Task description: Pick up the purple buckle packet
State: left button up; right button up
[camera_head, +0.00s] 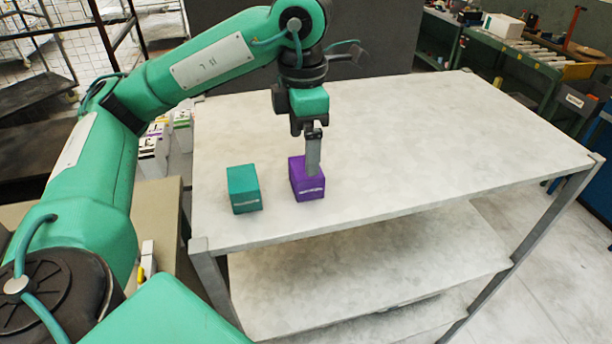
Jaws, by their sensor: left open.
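The purple buckle packet (299,180) is a small purple box with a pale label on its front. It stands upright on the light grey table (420,150), near the front left. My left gripper (313,165) points down at it from above. Its visible finger overlaps the packet's right side in the picture; I cannot tell whether it touches. The left gripper is open, and its other finger is not clearly visible. My right gripper is not in view.
A teal box (244,190) stands just left of the purple packet, with a small gap between them. The table's right and back are clear. A lower shelf (380,265) lies under the tabletop. A green workbench (510,62) with clutter is at the back right.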

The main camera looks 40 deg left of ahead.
aim_at(306, 177)
pick_arm(q)
jog(key=shift+s+d+f+p, duration=0.15)
jog(key=shift+f+p, duration=0.1)
jog(key=shift+f, duration=0.6)
jog(key=shift+w+d+f+p, duration=0.15)
jog(key=shift+f+p, duration=0.1)
jog(key=shift+f, duration=0.55)
jog(key=shift+s+f, duration=0.1)
jog(key=shift+f, duration=1.1)
jog(key=c, duration=1.1)
jog(key=shift+r, duration=0.1)
jog(key=shift+c, duration=0.2)
